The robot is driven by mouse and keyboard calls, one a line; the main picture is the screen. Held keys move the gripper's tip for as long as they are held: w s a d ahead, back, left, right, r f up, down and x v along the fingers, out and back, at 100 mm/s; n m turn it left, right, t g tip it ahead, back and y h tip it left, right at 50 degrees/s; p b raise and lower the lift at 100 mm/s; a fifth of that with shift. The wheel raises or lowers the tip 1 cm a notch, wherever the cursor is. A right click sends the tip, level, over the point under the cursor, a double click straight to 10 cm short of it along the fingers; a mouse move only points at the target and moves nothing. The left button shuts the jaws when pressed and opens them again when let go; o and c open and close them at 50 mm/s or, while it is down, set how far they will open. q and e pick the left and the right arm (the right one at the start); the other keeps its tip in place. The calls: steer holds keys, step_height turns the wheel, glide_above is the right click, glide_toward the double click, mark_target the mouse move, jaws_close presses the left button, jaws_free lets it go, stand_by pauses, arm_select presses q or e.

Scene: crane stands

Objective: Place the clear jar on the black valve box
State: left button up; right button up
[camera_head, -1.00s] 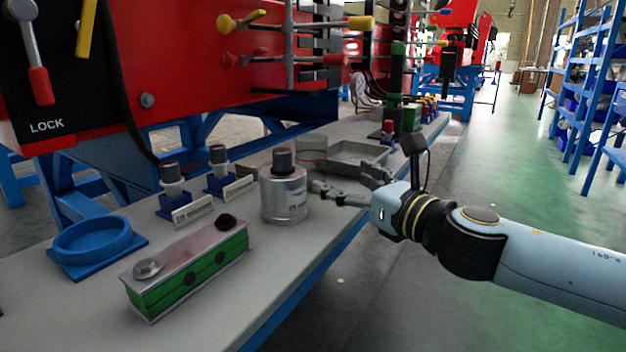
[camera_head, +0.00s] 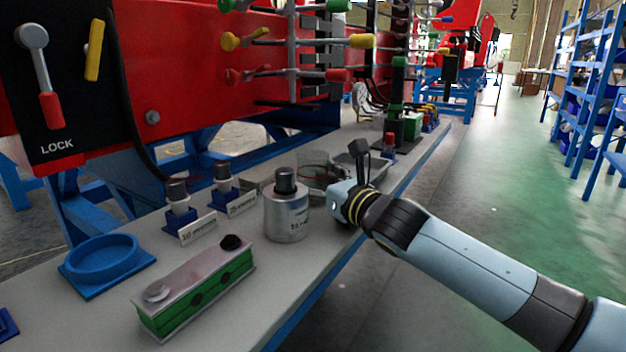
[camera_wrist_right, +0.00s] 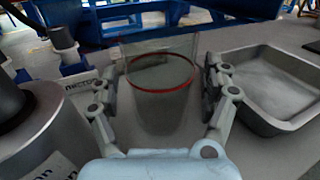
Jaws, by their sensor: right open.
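The clear jar (camera_wrist_right: 158,85), see-through with a red ring, stands on the bench in the right wrist view. In the head view the jar (camera_head: 312,164) shows behind the silver canister. My right gripper (camera_wrist_right: 161,80) is open, one finger on each side of the jar. I cannot tell whether the fingers touch it. In the head view its fingers are largely hidden. I cannot make out for certain which thing is the black valve box; a dark unit (camera_head: 400,128) stands farther back on the bench. My left gripper is not in view.
A silver canister (camera_head: 286,220) stands close left of the jar. A shallow grey tray (camera_wrist_right: 255,108) lies right of it. Nearer are a green block with a metal top (camera_head: 195,285), a blue round holder (camera_head: 105,262) and two labelled valve pieces (camera_head: 180,215). Red machinery rises behind.

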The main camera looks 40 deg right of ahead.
steer(key=shift+c, duration=0.3)
steer(key=c, duration=1.3)
